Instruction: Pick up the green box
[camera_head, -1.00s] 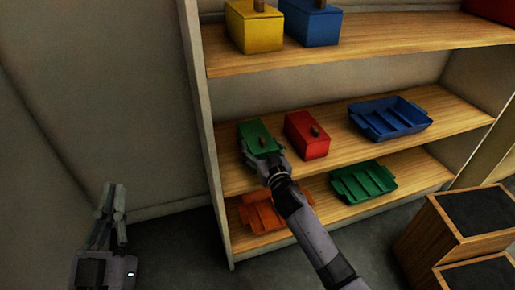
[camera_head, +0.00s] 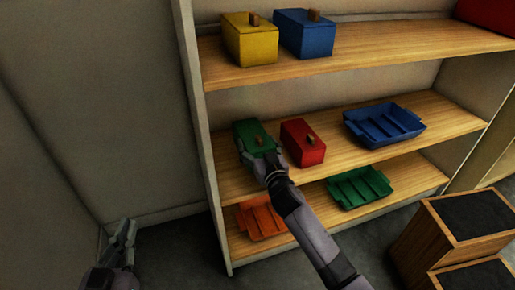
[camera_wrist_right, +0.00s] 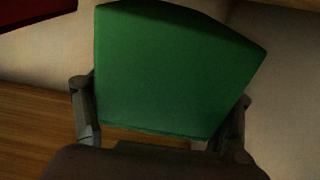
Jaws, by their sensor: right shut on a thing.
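The green box (camera_head: 250,135) with a wooden knob is at the left end of the middle shelf in the head view. My right gripper (camera_head: 262,156) is at its near side, shut on it. In the right wrist view the green box (camera_wrist_right: 175,75) fills the middle, with a finger of my right gripper (camera_wrist_right: 165,122) on each side. The shelf board shows below it; I cannot tell whether the box still touches the board. My left gripper (camera_head: 123,240) is low at the left, away from the shelf, its fingers partly seen.
A red box (camera_head: 302,145) stands close right of the green box, then a blue tray (camera_head: 384,125). Yellow (camera_head: 250,42) and blue (camera_head: 305,35) boxes are on the shelf above. Orange (camera_head: 261,219) and green (camera_head: 358,188) trays lie below. Wooden crates (camera_head: 440,245) stand at lower right.

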